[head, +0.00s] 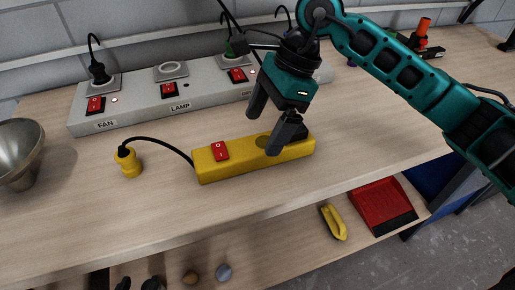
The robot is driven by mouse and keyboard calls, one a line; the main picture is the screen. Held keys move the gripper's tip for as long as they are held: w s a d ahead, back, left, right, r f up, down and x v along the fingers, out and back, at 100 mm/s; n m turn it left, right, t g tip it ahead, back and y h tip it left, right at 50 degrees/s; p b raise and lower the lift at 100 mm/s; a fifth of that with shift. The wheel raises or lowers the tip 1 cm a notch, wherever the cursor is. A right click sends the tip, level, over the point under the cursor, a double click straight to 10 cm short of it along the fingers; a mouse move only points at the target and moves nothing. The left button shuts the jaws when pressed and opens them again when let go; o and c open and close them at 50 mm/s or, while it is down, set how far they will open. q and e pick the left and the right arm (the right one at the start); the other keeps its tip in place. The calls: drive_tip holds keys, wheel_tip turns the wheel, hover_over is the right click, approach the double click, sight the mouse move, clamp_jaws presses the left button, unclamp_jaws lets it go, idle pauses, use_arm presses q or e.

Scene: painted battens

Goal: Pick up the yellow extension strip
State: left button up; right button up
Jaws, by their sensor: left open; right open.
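The yellow extension strip (235,169) lies on the wooden bench, with a red rocker switch (220,151) on its top. A black cord runs from its left end to a yellow plug (129,163) standing on the bench. My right gripper (268,128), on the teal arm coming in from the right, is open. Its fingers are apart, at the strip's right half. The nearer finger covers part of the strip's top and the other is behind it. I cannot tell whether either finger touches the strip. My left gripper is not in view.
A grey socket panel (135,106) with FAN and LAMP switches stands along the back, close behind the strip. A metal bowl (18,150) sits at the left edge. A red dustpan (383,206) and a yellow object (333,222) are below the bench front.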

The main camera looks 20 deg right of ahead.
sight(257, 144)
drive_tip(key=shift+x, duration=2.75)
drive_tip(key=shift+w+d+f, duration=0.1)
drive_tip(key=shift+w+d, duration=0.05)
drive_tip(key=shift+d, duration=0.1)
drive_tip(key=shift+c, duration=0.2)
drive_tip(key=c, duration=1.2)
drive_tip(key=shift+c, duration=0.2)
